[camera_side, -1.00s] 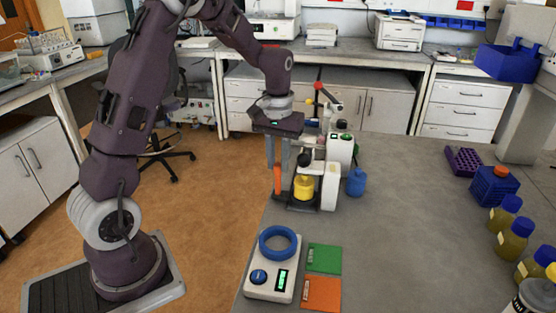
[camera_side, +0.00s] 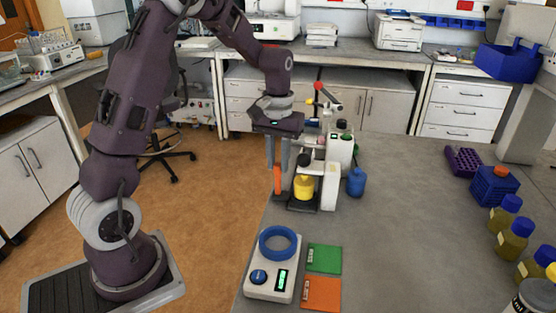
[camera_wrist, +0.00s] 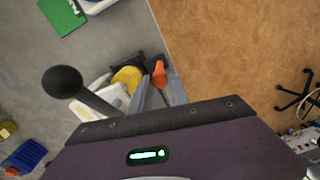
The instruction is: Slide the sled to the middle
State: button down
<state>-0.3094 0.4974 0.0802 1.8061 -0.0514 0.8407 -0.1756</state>
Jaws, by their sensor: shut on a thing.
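The sled (camera_side: 292,206) is a dark low platform at the foot of a white machine (camera_side: 330,185), near the table's left edge. A yellow round piece (camera_side: 304,187) sits at it, below a black knob. An orange upright handle (camera_side: 277,182) stands at its left side. My gripper (camera_side: 278,165) points down and is shut on the orange handle. In the wrist view the handle's orange top (camera_wrist: 159,74) shows between my fingers (camera_wrist: 162,97), beside the yellow piece (camera_wrist: 128,76). The sled's track is mostly hidden by the machine and fingers.
A black ball-ended lever (camera_wrist: 62,82) stands beside the machine. A blue bottle (camera_side: 355,182) is right of it. A white scale with a blue ring (camera_side: 280,243), a green pad (camera_side: 324,258) and an orange pad (camera_side: 321,293) lie in front. The table's middle is clear.

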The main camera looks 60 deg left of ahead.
jog(key=w+a, duration=0.6)
jog(key=shift+r, duration=0.1)
jog(key=c, duration=1.3)
grip_release()
jog(key=shift+o, duration=0.2)
notch_tip(320, 180, up, 7)
